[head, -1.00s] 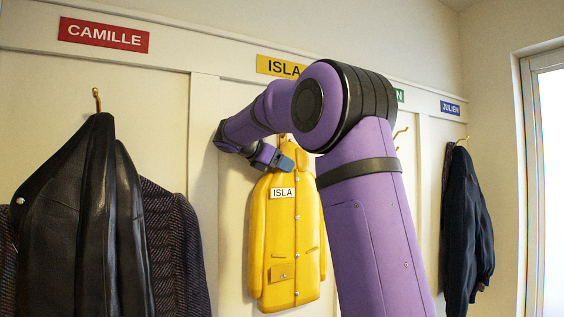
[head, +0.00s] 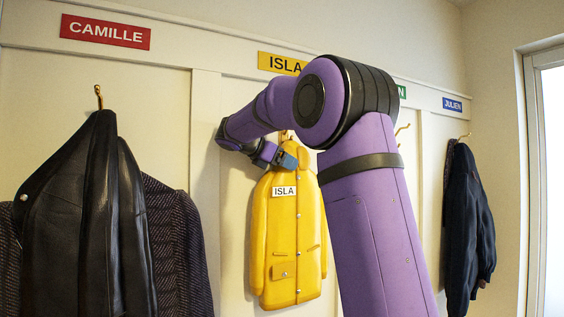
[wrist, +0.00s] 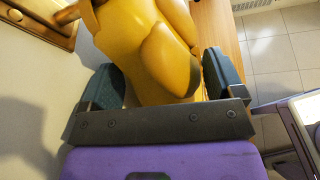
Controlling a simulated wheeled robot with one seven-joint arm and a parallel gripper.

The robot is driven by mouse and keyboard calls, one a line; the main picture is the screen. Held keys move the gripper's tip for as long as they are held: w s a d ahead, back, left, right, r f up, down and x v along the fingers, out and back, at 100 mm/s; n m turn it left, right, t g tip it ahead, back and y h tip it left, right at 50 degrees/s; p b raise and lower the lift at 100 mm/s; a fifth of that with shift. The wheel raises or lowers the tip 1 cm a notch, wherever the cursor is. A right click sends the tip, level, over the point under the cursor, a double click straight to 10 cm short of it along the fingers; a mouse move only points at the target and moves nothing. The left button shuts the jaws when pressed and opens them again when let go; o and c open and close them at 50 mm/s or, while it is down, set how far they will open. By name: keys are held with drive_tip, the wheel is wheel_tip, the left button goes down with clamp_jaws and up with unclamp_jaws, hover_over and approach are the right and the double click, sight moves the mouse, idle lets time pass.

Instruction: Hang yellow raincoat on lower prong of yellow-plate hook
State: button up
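The yellow raincoat (head: 286,240), with an ISLA tag on its chest, hangs upright against the panel below the yellow ISLA plate (head: 281,64). A brass hook (head: 284,135) shows just above its collar, partly hidden by my arm. In the wrist view, the brass prong (wrist: 68,14) meets the coat's yellow loop (wrist: 90,16) at upper left; which prong it is I cannot tell. My gripper (head: 293,158) is at the collar. In the wrist view, its fingers (wrist: 163,88) stand apart on either side of the raincoat's (wrist: 150,45) upper part, with a slight gap at right.
A black leather jacket (head: 80,220) and a dark knit coat (head: 175,240) hang at left under the red CAMILLE plate (head: 105,31). A dark coat (head: 465,220) hangs at right under the blue JULIEN plate (head: 453,104). A wooden surface (wrist: 222,30) lies below the raincoat.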

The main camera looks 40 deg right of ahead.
drive_tip(key=shift+w+a, duration=0.1)
drive_tip(key=s+v, duration=0.1)
drive_tip(key=v, duration=0.9)
drive_tip(key=shift+w+a+r, duration=0.2)
drive_tip(key=shift+w+a, duration=0.1)
drive_tip(key=shift+w, duration=0.15)
drive_tip(key=s+a+f+m+t+y, duration=0.2)
drive_tip(key=s+a+f+m+y, duration=0.2)
drive_tip(key=s+f, duration=0.5)
drive_tip(key=s+a+f+m+t+y, duration=0.2)
drive_tip(key=s+a+f+m+y, duration=0.3)
drive_tip(key=s+a+f, duration=0.3)
drive_tip(key=s+a+f+m+t+y, duration=0.2)
drive_tip(key=s+a+f+m+y, duration=0.2)
drive_tip(key=s+f, duration=0.6)
drive_tip(key=s+a+m, duration=0.1)
drive_tip(key=s+a, duration=0.1)
drive_tip(key=s, duration=0.2)
drive_tip(key=shift+f+t+y, duration=0.25)
drive_tip(key=shift+t+y, duration=0.05)
drive_tip(key=shift+t, duration=0.1)
drive_tip(key=shift+s, duration=0.1)
